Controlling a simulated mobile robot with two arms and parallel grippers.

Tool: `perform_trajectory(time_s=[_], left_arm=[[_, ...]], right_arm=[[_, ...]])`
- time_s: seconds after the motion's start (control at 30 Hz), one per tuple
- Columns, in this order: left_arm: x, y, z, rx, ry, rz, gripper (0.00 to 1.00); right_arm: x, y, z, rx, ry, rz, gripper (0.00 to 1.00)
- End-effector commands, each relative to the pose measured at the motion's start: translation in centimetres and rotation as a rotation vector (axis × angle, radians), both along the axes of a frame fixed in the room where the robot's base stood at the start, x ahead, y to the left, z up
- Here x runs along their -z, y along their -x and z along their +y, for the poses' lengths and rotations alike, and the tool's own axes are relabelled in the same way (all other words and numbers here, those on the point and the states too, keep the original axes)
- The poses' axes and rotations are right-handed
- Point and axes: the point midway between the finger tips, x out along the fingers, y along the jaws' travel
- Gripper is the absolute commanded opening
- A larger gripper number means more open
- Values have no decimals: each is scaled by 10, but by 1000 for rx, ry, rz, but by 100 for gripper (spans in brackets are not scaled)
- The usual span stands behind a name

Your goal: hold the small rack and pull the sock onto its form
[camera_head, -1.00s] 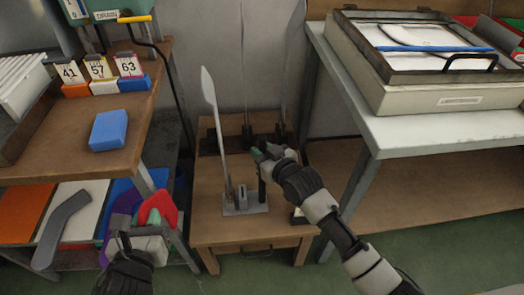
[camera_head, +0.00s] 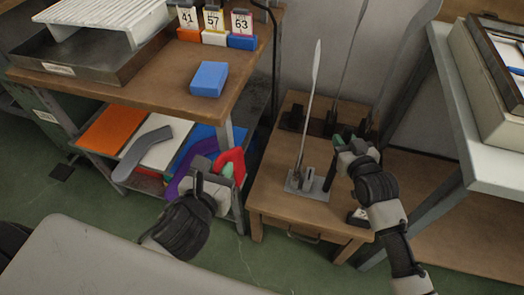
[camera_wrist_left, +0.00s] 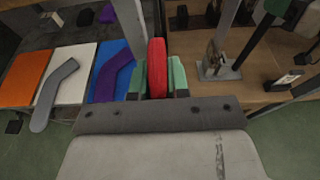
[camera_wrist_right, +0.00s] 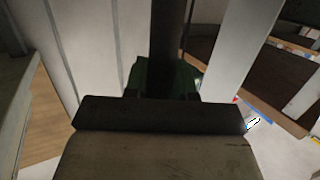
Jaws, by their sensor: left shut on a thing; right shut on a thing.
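The small rack has a grey base (camera_head: 308,186) on the low wooden table, with a thin pale upright form (camera_head: 309,100) and a dark post (camera_head: 328,177). My right gripper (camera_head: 343,146) is shut on the dark post, which also shows between its fingers in the right wrist view (camera_wrist_right: 166,40). The red sock (camera_head: 236,160) is in my left gripper (camera_head: 226,172), left of the rack and apart from the form. In the left wrist view, the red sock (camera_wrist_left: 157,65) stands between the green fingertips. The form is bare.
A wooden shelf unit (camera_head: 130,95) at left carries a blue block (camera_head: 209,79) and numbered cards. Its lower shelf has a grey sock shape (camera_head: 140,152) and coloured boards. More tall forms stand behind the rack. A white-topped table (camera_head: 463,110) is at right.

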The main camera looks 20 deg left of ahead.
Motion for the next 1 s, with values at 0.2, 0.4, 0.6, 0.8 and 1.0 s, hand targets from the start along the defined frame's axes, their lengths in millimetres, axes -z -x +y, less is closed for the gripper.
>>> perform_trajectory(time_s=[0.2,0.4,0.6,0.8,1.0], left_arm=[[-15,-16,-4,-5,-1,-9,3],[-51,-51,-12,-7,-5,-13,3],[-91,-82,-21,6,-6,-12,3],[-137,-121,-31,19,-1,-10,3],[-197,-161,-43,32,1,-9,3]], right_arm=[[0,0,0,0,0,1,12],[0,0,0,0,0,1,12],[0,0,0,0,0,1,12],[0,0,0,0,0,1,12],[0,0,0,0,0,1,12]])
